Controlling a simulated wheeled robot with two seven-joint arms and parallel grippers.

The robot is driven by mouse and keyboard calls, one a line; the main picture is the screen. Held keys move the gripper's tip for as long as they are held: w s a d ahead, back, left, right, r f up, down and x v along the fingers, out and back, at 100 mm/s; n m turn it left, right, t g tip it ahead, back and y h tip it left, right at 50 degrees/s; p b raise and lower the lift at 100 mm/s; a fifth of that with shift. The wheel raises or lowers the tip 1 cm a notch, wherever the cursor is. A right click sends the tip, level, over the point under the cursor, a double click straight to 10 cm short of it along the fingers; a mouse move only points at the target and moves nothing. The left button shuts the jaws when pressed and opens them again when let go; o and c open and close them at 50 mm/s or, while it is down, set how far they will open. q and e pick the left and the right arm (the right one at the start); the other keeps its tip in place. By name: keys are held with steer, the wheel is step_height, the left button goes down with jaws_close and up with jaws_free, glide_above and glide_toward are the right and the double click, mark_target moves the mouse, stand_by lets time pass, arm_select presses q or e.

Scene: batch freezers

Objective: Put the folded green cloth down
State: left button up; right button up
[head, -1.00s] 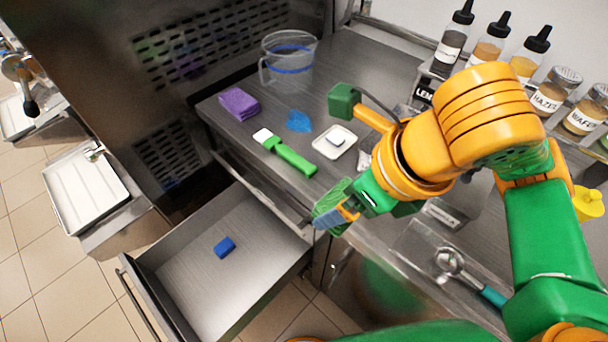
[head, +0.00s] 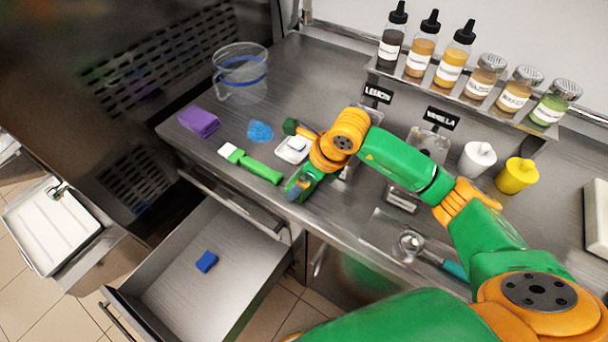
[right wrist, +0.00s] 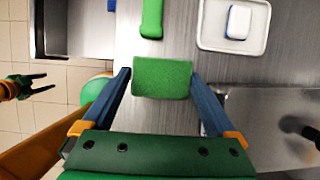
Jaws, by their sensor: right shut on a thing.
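The folded green cloth (right wrist: 162,78) is a textured block between the two blue fingers of my right gripper (right wrist: 161,72) in the right wrist view. The gripper is shut on it. In the head view my right gripper (head: 297,188) is over the front part of the steel worktop (head: 330,212), in front of the small white tray; the cloth is hard to make out there. I cannot tell whether the cloth touches the worktop. My left gripper (right wrist: 40,84) shows at the left edge of the right wrist view, with its fingers apart and empty. It is outside the head view.
A green-handled scraper (head: 250,165), a blue crumpled cloth (head: 260,131), a purple block (head: 199,121) and a white tray (head: 280,154) lie near. A clear jug (head: 240,78) stands behind. An open drawer (head: 170,285) holds a blue block (head: 206,262). A scoop lies right.

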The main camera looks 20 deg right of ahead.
steer(key=shift+f, duration=0.2)
steer(key=o, duration=1.1)
steer(key=shift+r, duration=0.15)
steer(key=shift+r, duration=0.25)
steer(key=b+v, duration=0.1)
steer(key=v, duration=1)
steer(key=shift+s+r, duration=0.15)
steer(key=shift+r, duration=0.15)
